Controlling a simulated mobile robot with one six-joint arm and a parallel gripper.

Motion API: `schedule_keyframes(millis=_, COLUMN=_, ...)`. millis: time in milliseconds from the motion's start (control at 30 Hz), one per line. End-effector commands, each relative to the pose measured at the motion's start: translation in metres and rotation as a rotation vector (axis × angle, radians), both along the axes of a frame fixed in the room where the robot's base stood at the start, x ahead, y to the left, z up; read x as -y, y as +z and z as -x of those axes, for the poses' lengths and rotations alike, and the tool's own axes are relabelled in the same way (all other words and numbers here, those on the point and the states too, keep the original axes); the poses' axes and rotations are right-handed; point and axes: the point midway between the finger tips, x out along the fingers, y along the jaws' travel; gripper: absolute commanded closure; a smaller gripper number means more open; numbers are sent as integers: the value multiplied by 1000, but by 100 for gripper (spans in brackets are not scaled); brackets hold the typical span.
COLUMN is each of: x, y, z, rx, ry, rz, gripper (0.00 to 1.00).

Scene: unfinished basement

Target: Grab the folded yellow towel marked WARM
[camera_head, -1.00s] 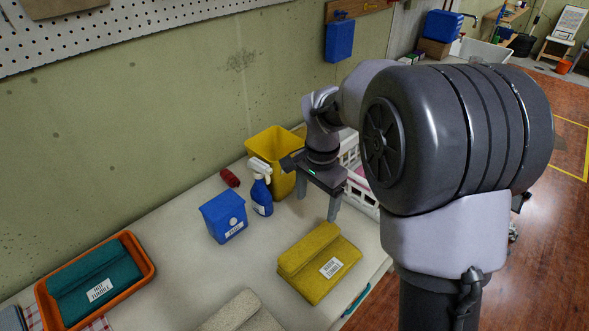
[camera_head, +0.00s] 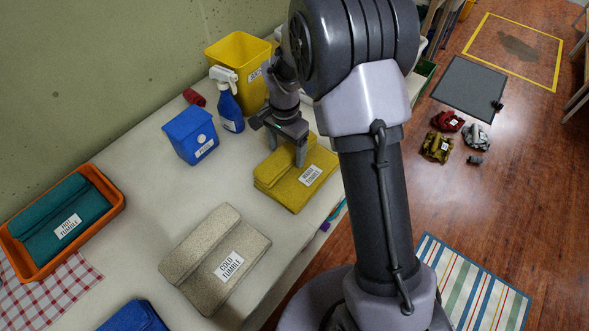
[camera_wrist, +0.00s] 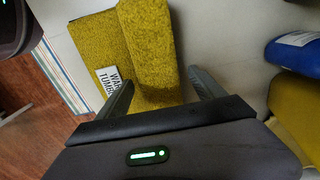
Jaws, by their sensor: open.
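The folded yellow towel (camera_head: 290,180) lies flat on the white table, with a white label on its right side. In the wrist view the towel (camera_wrist: 150,45) shows a label reading "WAR… TUMB…", partly covered by a finger. My gripper (camera_head: 287,158) is over the back part of the towel, pointing down. In the wrist view my gripper (camera_wrist: 163,85) is open, its two fingers apart with the towel's thicker folded part between and beyond them. Nothing is held. I cannot tell whether the fingertips touch the cloth.
A beige towel (camera_head: 205,245) marked COLD TUMBLE lies nearby. A teal towel (camera_head: 60,225) sits in an orange tray (camera_head: 118,203). A blue box (camera_head: 185,132), a spray bottle (camera_head: 229,108) and a yellow bin (camera_head: 222,52) stand behind. Bare tabletop (camera_head: 135,170) lies left of the towels.

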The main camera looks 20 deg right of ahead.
Motion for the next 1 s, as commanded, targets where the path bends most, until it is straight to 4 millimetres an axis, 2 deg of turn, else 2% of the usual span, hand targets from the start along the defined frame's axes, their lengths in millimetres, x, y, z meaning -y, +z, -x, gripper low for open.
schedule_keyframes(millis=133, x=0, y=2, z=0, rx=1, ry=0, rz=0, gripper=22)
schedule_keyframes(millis=167, x=0, y=2, z=0, rx=1, ry=0, rz=0, gripper=26)
schedule_keyframes(millis=533, x=0, y=2, z=0, rx=1, ry=0, rz=-1, gripper=97)
schedule_keyframes(millis=800, x=0, y=5, z=0, rx=1, ry=0, rz=0, gripper=97)
schedule_keyframes(millis=1000, x=0, y=28, z=0, rx=2, ry=-1, rz=-1, gripper=97)
